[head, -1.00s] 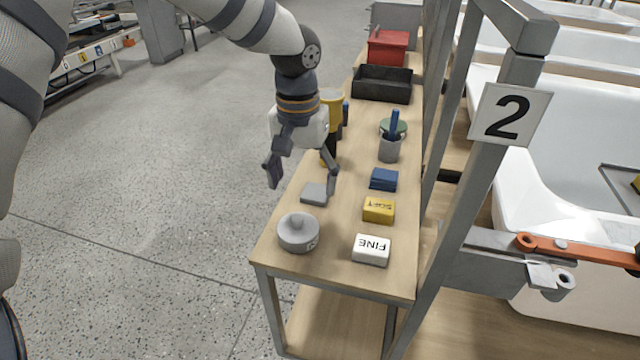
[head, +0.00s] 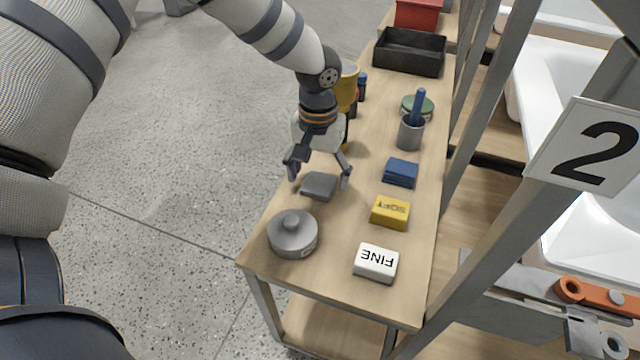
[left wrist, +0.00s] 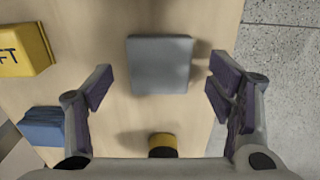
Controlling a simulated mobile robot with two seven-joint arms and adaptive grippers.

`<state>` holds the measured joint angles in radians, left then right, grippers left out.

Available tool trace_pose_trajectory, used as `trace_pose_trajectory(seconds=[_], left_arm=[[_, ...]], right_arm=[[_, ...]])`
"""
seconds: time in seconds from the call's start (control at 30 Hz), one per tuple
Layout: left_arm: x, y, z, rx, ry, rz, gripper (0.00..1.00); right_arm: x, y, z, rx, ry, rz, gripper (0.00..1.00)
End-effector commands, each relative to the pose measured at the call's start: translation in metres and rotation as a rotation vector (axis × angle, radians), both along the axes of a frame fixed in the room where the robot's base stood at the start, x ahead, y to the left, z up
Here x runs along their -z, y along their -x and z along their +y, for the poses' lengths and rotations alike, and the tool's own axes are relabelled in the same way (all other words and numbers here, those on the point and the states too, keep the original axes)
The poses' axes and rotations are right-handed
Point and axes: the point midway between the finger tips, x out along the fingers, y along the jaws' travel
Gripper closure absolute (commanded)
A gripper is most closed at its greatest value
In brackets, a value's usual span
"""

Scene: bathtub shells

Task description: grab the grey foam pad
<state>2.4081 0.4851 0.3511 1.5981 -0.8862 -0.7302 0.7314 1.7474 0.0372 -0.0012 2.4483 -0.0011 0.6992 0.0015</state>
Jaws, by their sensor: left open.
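The grey foam pad (head: 318,186) lies flat on the wooden bench top, towards its left edge. In the left wrist view the pad (left wrist: 160,64) is a grey square, centred between the fingers and a little beyond their tips. My left gripper (head: 319,176) is open above the pad, its fingers on either side of it and apart from it. In the left wrist view the open gripper (left wrist: 160,82) shows both dark finger pads with nothing between them. My right gripper is not in view.
Near the pad on the bench (head: 335,265) are a grey round lidded thing (head: 292,235), a white FINE block (head: 376,262), a yellow SOFT block (head: 390,212) and blue pads (head: 401,172). A grey cup (head: 410,134) and black tray (head: 408,52) stand farther back. A metal post (head: 540,215) rises at right.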

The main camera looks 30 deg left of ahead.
Motion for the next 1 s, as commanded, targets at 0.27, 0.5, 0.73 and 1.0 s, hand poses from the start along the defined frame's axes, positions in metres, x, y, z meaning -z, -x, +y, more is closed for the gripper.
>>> trace_pose_trajectory(seconds=[0.27, 0.5, 0.73, 1.0], left_arm=[[0.012, 0.000, 0.000, 0.001, 0.000, -0.001, 0.25], [0.012, 0.000, 0.000, 0.001, 0.000, -0.001, 0.63], [0.012, 0.000, 0.000, 0.001, 0.000, 0.000, 0.64], [-0.010, -0.002, 0.000, 0.000, 0.000, -0.006, 0.64]], right_arm=[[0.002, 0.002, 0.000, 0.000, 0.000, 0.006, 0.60], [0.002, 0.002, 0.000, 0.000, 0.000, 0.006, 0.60], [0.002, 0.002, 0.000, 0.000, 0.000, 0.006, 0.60], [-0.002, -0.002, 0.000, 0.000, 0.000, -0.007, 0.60]])
